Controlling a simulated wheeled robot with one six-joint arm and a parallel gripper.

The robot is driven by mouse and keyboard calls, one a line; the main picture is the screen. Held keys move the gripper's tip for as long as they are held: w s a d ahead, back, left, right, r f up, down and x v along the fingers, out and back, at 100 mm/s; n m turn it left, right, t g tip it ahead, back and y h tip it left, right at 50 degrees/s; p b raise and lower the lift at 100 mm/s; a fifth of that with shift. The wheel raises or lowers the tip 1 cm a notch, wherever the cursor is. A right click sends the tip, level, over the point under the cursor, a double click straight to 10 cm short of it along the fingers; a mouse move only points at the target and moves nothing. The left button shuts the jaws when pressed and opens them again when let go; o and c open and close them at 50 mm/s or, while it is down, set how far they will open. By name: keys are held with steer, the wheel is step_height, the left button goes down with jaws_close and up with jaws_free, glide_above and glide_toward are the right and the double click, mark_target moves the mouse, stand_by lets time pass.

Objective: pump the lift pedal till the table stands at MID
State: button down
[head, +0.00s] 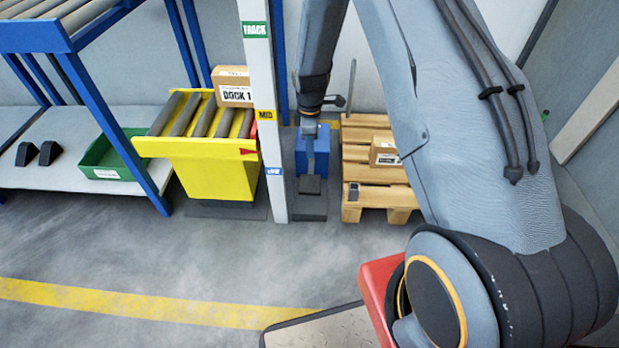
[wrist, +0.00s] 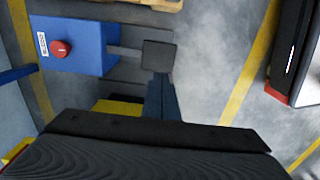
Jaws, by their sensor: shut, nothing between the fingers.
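The yellow lift table (head: 205,170) with grey rollers stands left of a white post (head: 257,60). Its red pointer (head: 248,151) is below the yellow MID label (head: 265,114) and above the blue label (head: 274,171). The blue pump unit (head: 325,148) stands right of the post, and shows with a red button in the wrist view (wrist: 85,47). The dark pedal (head: 310,185) sticks out in front of it, also in the wrist view (wrist: 158,56). My gripper (head: 308,170) is shut and empty, its tips right over the pedal (wrist: 161,78); I cannot tell whether they touch.
A carton (head: 234,86) marked DOCK 1 sits at the back of the lift table. A wooden pallet (head: 375,195) with a small box (head: 385,150) is right of the pump. A blue-framed roller rack (head: 110,130) with a green bin (head: 108,157) is at left. The front floor is clear.

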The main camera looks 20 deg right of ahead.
mark_target(309, 188)
steer(key=shift+f, duration=0.1)
step_height(309, 188, down, 14)
steer(key=b, duration=0.4)
steer(key=shift+b, duration=0.3)
steer(key=shift+s+a+f, duration=0.1)
steer(key=shift+s+f, duration=0.15)
steer(key=shift+f, duration=0.65)
steer(key=shift+s+a+f, duration=0.1)
steer(key=shift+s+f, duration=0.2)
steer(key=shift+f, duration=0.65)
steer(key=shift+s+f, duration=0.25)
steer(key=shift+f, duration=0.65)
steer(key=shift+r, duration=0.1)
steer(key=shift+s+a+r+p, duration=0.15)
steer(key=shift+r+p, duration=0.45)
steer(key=shift+p, duration=0.05)
step_height(309, 188, up, 13)
steer(key=s+p, duration=0.2)
steer(key=p, duration=0.3)
steer(key=shift+s+a, duration=0.3)
steer(key=shift+a, duration=0.1)
